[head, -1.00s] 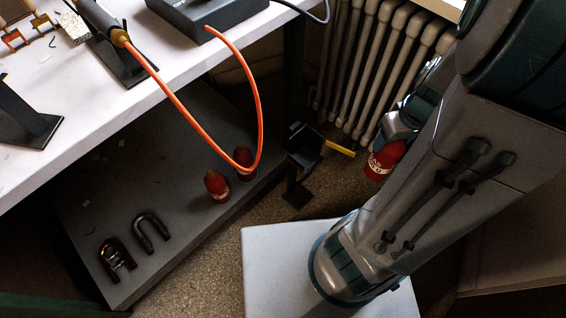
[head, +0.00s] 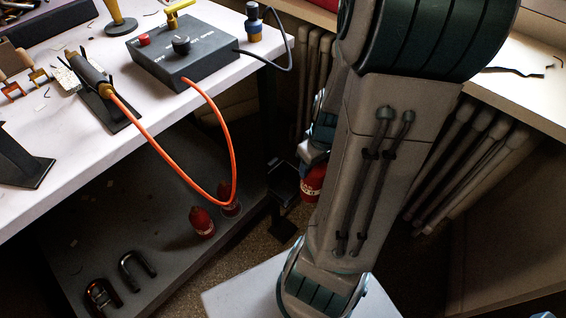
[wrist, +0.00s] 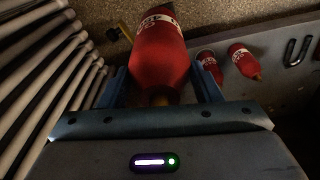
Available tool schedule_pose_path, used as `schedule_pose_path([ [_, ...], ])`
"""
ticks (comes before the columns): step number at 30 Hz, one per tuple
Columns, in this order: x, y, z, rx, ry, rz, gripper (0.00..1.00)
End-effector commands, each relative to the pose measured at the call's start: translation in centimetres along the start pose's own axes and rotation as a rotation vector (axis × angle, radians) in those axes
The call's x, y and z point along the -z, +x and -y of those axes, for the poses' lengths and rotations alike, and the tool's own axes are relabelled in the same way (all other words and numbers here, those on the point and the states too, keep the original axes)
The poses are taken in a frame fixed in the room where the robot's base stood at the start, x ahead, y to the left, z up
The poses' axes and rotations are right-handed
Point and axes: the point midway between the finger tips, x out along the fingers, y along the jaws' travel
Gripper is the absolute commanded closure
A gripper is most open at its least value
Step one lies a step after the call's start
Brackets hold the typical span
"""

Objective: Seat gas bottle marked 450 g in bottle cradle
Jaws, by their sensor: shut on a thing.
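My gripper (wrist: 160,88) is shut on a red gas bottle (wrist: 160,55), one finger on each side, in the wrist view. In the head view the held bottle (head: 313,184) hangs low behind my arm, just right of a black stand (head: 284,186), which looks like the bottle cradle. My arm partly hides both bottle and gripper there. In the wrist view a yellow part (wrist: 126,31) shows at the held bottle's left. I cannot tell whether bottle and stand touch.
Two more red bottles (head: 202,223) (head: 230,200) stand on the grey low shelf (head: 165,215), beside shackles (head: 137,268). An orange hose (head: 160,148) droops from the white bench over them. A radiator (wrist: 50,85) runs along the left in the wrist view.

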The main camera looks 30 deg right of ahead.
Motion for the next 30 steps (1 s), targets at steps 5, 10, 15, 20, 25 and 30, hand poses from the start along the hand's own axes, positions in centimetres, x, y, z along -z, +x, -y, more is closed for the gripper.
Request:
schedule_pose_path([
  [5,0.8,-0.2,0.3,0.004,-0.007,0.002,1.00],
  [10,1.2,0.4,0.6,0.005,-0.009,0.004,1.00],
  [15,2.5,2.5,0.9,0.002,-0.015,0.001,1.00],
  [20,4.7,4.3,1.1,0.003,-0.015,0.002,1.00],
  [25,7.3,6.2,1.4,0.002,-0.015,0.001,1.00],
  [30,9.2,7.6,1.6,0.002,-0.011,0.001,1.00],
])
